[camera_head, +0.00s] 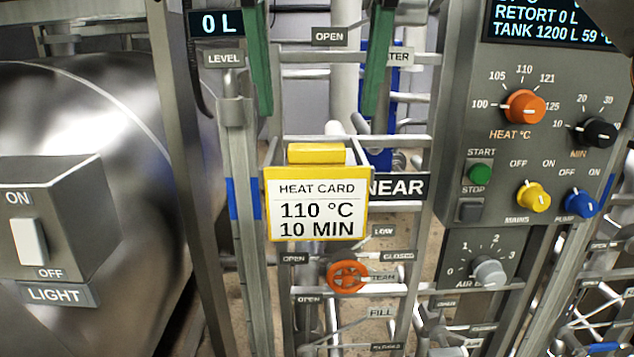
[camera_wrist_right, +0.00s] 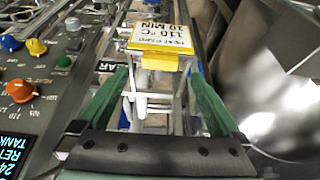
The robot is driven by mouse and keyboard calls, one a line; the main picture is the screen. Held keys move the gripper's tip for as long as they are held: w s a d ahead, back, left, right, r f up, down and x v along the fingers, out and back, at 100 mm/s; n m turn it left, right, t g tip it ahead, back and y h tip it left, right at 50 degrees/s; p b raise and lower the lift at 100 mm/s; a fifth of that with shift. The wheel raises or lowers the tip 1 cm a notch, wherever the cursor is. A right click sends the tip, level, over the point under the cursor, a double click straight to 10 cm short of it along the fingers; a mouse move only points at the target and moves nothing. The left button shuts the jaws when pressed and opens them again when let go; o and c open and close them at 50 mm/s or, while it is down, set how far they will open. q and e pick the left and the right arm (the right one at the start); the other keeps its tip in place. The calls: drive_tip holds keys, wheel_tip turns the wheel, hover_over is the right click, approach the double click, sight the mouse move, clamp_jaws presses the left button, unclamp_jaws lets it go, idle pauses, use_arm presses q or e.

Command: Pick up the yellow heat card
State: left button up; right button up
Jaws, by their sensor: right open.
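The yellow heat card (camera_head: 315,236) hangs upright at the front of a metal frame, with a white face reading 110 °C, 10 MIN. A thick yellow tab (camera_head: 316,153) sits along its top. In the right wrist view the card (camera_wrist_right: 161,46) and its tab (camera_wrist_right: 160,62) lie just beyond the fingertips. My right gripper (camera_head: 318,112) is open, its two green fingers reaching down from the top, spread wider than the tab. The gripper also shows in the right wrist view (camera_wrist_right: 158,74), with nothing held between its fingers. My left gripper is out of view.
A control panel (camera_head: 468,130) with coloured knobs stands right of the card. A steel vessel (camera_head: 110,110) and a light switch box (camera_head: 60,215) are at left. Metal rails and an orange valve wheel (camera_head: 347,276) sit behind and below the card.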

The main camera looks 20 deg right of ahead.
sight(317, 149)
drive_tip(key=shift+x, duration=2.95)
drive_tip(key=shift+c, duration=0.2)
clamp_jaws()
